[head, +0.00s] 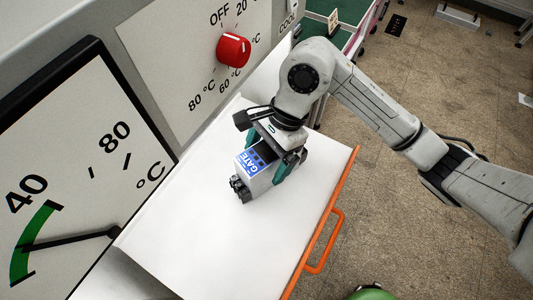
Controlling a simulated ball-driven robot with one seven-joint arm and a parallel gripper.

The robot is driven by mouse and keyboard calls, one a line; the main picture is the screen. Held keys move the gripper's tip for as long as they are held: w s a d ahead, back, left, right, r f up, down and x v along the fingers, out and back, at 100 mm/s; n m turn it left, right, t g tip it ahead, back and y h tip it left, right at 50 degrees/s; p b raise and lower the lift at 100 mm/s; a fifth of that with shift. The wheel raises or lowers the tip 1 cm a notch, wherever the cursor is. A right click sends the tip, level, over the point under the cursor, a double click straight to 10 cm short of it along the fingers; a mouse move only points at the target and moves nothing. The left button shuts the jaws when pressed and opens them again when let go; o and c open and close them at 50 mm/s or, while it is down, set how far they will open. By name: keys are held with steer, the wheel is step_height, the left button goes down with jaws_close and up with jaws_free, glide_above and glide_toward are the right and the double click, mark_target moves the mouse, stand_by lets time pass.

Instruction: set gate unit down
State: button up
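The gate unit (253,171) is a small pale grey block with a blue label reading GATE on its top and dark fittings at its lower left end. It is over the white work surface (215,232), low down, and I cannot tell whether its base touches. My gripper (270,157) points down over the unit. Its teal fingers lie along two opposite sides of the unit, and it looks shut on it. The gripper body and wrist hide part of the unit's far side.
A grey panel with a red knob (233,50) and a large temperature gauge (75,160) stand along the left. An orange handle (326,243) runs along the surface's right edge. The near part of the white surface is clear. A green round object (371,293) is on the floor.

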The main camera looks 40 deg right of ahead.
steer(key=shift+r, duration=0.15)
steer(key=b+v, duration=0.1)
steer(key=v, duration=0.5)
steer(key=shift+d+r, duration=0.15)
steer(key=shift+d, duration=0.05)
steer(key=shift+d+r, duration=0.15)
steer(key=shift+r, duration=0.35)
